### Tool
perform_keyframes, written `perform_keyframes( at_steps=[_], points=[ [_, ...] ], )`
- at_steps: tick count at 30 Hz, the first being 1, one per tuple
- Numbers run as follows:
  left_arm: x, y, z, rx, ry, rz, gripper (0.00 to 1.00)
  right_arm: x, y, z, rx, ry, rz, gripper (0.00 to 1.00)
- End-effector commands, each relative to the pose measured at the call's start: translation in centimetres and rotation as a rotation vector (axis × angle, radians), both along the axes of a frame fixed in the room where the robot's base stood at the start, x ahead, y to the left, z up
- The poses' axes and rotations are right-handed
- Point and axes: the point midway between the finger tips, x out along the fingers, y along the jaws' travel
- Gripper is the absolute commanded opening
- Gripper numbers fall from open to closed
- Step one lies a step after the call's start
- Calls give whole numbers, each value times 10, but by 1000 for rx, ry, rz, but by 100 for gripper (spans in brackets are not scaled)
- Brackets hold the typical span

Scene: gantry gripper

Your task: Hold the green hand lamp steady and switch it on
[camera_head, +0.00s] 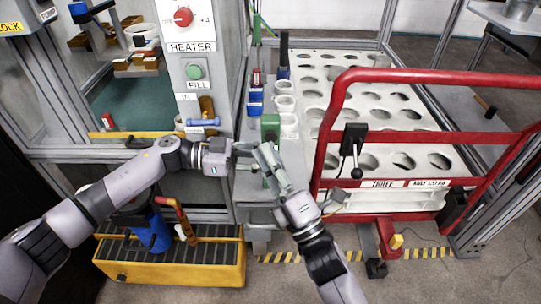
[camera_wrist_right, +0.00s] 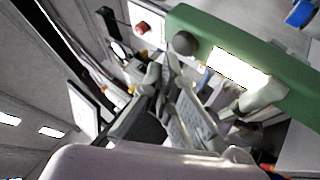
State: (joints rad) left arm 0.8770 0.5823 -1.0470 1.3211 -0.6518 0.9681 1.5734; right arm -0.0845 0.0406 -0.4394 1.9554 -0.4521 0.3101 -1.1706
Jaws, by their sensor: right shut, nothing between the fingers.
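The green hand lamp (camera_head: 270,128) stands upright at the middle of the head view, beside the machine's grey column. In the right wrist view its green body (camera_wrist_right: 205,27) fills the upper right, with a bright white panel and a dark round knob. My left gripper (camera_head: 250,157) reaches in from the left with its fingers at the lamp; one finger lies against the body by the panel in the wrist view. My right gripper (camera_head: 264,152) is shut and empty, its fingertips in front of the lamp's lower part, which they partly hide. Whether they touch it is unclear.
A red rail frame (camera_head: 330,125) with a black lever (camera_head: 354,150) stands close right of my right gripper. Behind it is a white rack (camera_head: 340,62) with round holes. A yellow crate (camera_head: 170,275) sits low at left. White cups (camera_head: 284,87) stand behind the lamp.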

Motion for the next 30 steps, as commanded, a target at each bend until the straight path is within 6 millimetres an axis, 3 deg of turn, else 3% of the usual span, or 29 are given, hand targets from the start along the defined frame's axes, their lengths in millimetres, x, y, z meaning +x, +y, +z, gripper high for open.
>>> perform_keyframes(
  at_steps=[15, 28, 29, 30],
  points=[
    [0, 0, 0, 0, 0, 1, 8, -50, 0, 0, 0, 0, 1, 0],
    [0, 0, 0, 0, 0, 1, 8, -54, 0, 1, -1, -2, 0, 0],
    [0, 0, 0, 0, 0, 1, 30, -54, 0, 0, -1, -2, 0, 0],
    [0, 0, 0, 0, 0, 1, 33, -54, 0, 0, -1, -2, 0, 0]
  ],
)
